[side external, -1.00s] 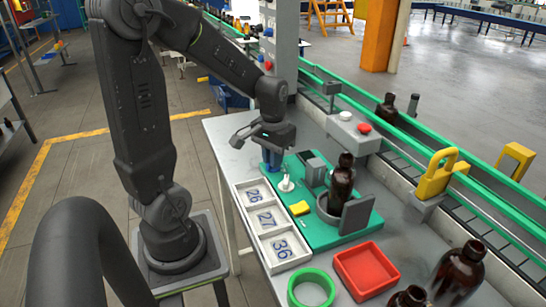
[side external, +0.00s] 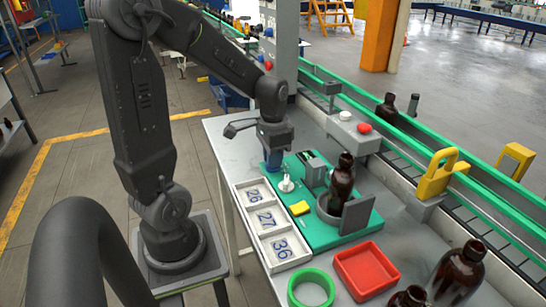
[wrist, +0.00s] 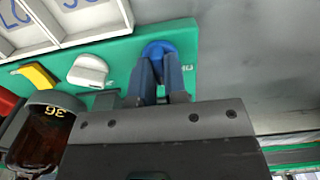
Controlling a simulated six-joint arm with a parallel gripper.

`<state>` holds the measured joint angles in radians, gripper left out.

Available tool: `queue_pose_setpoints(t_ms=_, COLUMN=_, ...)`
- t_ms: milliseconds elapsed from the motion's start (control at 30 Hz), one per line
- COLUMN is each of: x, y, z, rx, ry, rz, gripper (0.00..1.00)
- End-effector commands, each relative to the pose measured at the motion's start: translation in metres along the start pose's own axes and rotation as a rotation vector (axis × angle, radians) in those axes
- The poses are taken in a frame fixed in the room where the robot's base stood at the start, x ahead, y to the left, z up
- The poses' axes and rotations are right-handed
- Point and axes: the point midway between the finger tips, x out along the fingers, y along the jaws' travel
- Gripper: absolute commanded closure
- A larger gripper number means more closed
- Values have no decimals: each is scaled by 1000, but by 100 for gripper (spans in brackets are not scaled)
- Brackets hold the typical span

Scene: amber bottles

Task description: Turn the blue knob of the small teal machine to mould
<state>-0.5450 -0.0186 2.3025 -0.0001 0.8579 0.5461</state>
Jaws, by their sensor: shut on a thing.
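The small teal machine (side external: 318,233) lies on the grey table, with a brown bottle (side external: 342,178) standing in its round holder. The blue knob (wrist: 158,47) is at one end of the teal plate, between my two bluish fingers in the wrist view. My gripper (wrist: 160,75) points down and is shut on the knob; it also shows in the side view (side external: 272,165), where it hides most of the knob. Small white marking (wrist: 187,68) shows beside the knob, too small to read. A white part (wrist: 88,70) and a yellow piece (wrist: 37,76) are on the plate.
A white tray (side external: 253,221) with cards numbered 26, 27 and 36 lies along the plate. A green ring (side external: 292,291), a red tray (side external: 340,260) and loose brown bottles (side external: 459,270) are near the front. A green-edged conveyor (side external: 446,172) runs behind.

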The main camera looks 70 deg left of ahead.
Motion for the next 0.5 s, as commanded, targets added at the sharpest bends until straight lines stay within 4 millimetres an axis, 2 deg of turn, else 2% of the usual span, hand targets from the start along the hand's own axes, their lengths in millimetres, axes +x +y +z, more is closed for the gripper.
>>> queue_pose_setpoints(t_ms=267, x=-1, y=0, z=0, rx=0, ry=1, rz=0, gripper=100)
queue_pose_setpoints(t_ms=300, x=-1, y=0, z=0, rx=0, ry=1, rz=0, gripper=84)
queue_pose_setpoints(t_ms=500, x=0, y=0, z=0, rx=-1, ry=1, rz=0, gripper=65)
